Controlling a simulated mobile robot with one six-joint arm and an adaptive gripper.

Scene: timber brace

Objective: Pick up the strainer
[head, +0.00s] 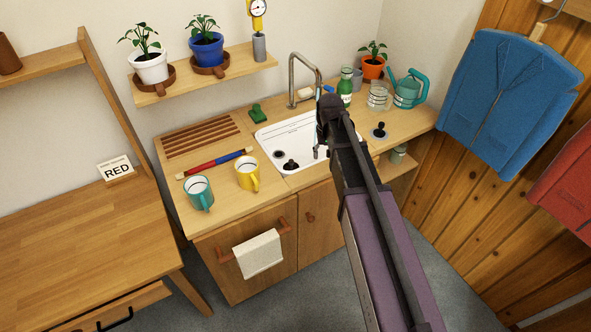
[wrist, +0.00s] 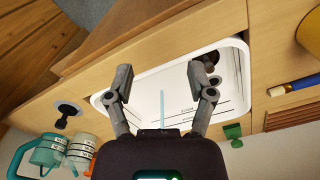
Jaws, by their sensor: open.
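Two dark, knobbed pieces could be the strainer; I cannot tell which is. One (head: 291,165) stands in the white sink (head: 265,139), near a round drain hole (head: 278,154). The other (head: 379,131) sits on a pale disc on the counter right of the sink; it also shows at the left of the wrist view (wrist: 66,115). My gripper (wrist: 162,78) is open and empty above the sink in the wrist view. The piece in the sink is partly hidden behind its right finger there. In the head view my arm hides part of the sink.
A faucet (head: 304,75) rises behind the sink, close to my arm. A teal mug (head: 199,193), a yellow mug (head: 247,174) and a red-blue tool (head: 214,164) lie left. A green bottle (head: 345,87), glass jar (head: 378,96) and teal watering can (head: 407,91) stand right.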

